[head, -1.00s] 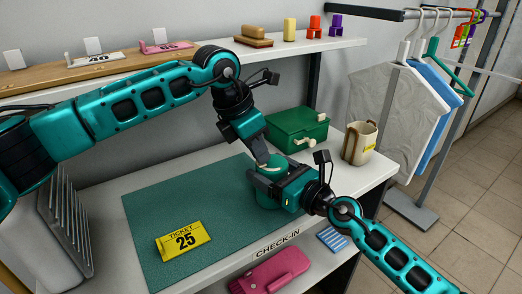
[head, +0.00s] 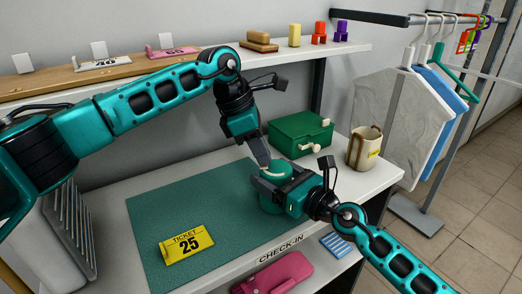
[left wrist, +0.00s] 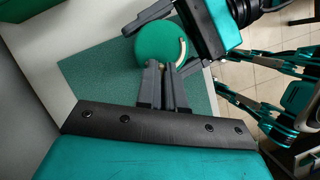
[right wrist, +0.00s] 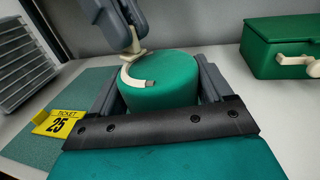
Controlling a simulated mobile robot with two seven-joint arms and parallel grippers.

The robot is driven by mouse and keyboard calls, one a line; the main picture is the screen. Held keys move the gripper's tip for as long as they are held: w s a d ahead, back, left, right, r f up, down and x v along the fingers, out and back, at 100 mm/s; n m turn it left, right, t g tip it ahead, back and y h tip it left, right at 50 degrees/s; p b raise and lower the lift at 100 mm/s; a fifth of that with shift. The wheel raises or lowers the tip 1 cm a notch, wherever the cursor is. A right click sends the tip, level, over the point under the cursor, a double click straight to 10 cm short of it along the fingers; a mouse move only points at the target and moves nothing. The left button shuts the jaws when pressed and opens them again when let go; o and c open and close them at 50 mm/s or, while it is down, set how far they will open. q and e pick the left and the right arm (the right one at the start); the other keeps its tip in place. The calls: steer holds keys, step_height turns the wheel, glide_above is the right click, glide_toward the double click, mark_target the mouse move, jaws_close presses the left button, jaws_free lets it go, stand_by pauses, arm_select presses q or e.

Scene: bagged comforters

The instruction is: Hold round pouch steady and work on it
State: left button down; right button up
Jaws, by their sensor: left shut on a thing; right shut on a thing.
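The round green pouch (right wrist: 165,88) stands upright on the green mat, with a curved cream strip (right wrist: 124,74) along the left of its top and a small grey piece at the strip's end. The pouch also shows in the left wrist view (left wrist: 155,50) and partly in the head view (head: 271,203). My right gripper (right wrist: 158,82) is shut around its sides, one finger on each side. My left gripper (right wrist: 134,50) points down at the top edge, shut on a cream end of the strip. The exact contact at its fingertips is small in view.
A yellow ticket 25 (head: 186,245) stands on the mat (head: 150,215), left of the pouch. Behind are a green box (head: 300,132) and a cream mug (head: 364,148). A pink pouch (head: 275,273) lies below the counter's front edge. The mat's middle is free.

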arm_select(q)
steer(key=c, duration=1.2)
jaws_free()
steer(key=shift+c, duration=0.2)
step_height(320, 180, up, 10)
steer(key=shift+o, duration=0.5)
